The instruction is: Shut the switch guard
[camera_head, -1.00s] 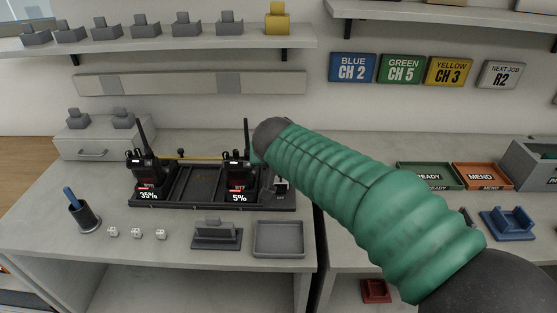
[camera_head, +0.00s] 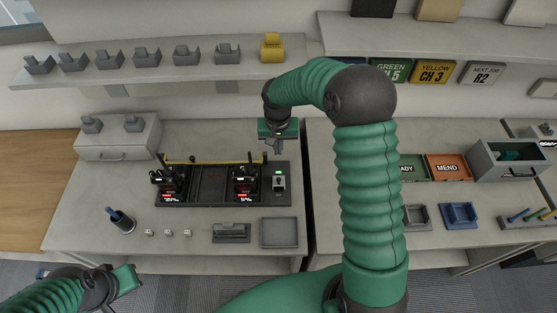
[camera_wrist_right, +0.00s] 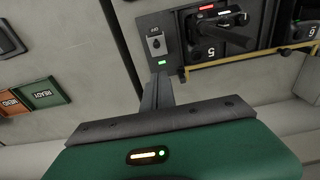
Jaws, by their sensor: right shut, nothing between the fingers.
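The switch (camera_head: 279,183) is a small light-grey fitting on a dark panel at the right end of the charging dock (camera_head: 210,199). It also shows in the right wrist view (camera_wrist_right: 155,43), with a lit green lamp beside it. I cannot clearly make out a separate guard or whether it is raised or lowered. My right gripper (camera_head: 278,150) is shut and empty, pointing down just behind and above the switch. Its fingers also show in the right wrist view (camera_wrist_right: 158,82), apart from the switch. My left gripper (camera_head: 128,279) is low at the left, far from the dock; its fingers are unclear.
Two black radios, one left (camera_head: 168,182) and one right (camera_head: 245,181), stand in the dock, the right one close to the switch. A yellow bar (camera_head: 208,161) runs behind them. A grey tray (camera_head: 279,233) and a grey stand (camera_head: 231,232) sit in front. A shelf hangs above.

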